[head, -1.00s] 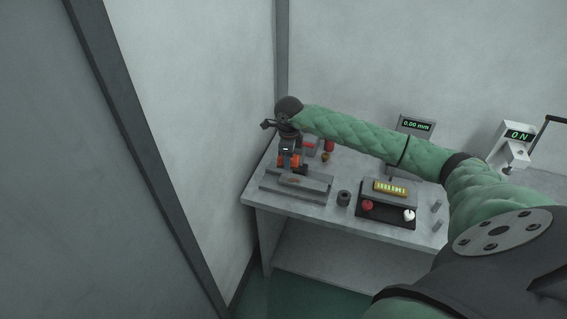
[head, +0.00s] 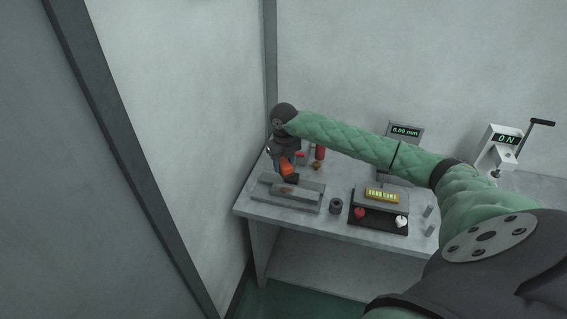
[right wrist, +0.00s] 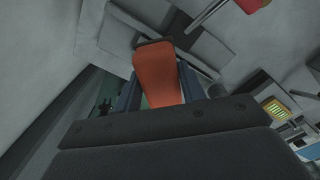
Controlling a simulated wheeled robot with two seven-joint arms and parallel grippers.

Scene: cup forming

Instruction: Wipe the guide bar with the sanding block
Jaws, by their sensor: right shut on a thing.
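The sanding block (head: 288,169) is orange with a dark end. My right gripper (head: 284,162) is shut on it at the far left of the bench. The block also fills the middle of the right wrist view (right wrist: 157,78), between the two fingers. The guide bar (head: 308,190) is a long grey bar on a flat grey base, with a reddish-brown patch (head: 286,190) on it. In the head view the block is just behind and above the bar; I cannot tell whether they touch. My left gripper is not in view.
A red cylinder (head: 320,152) stands behind the bar. The wall is close at the left.

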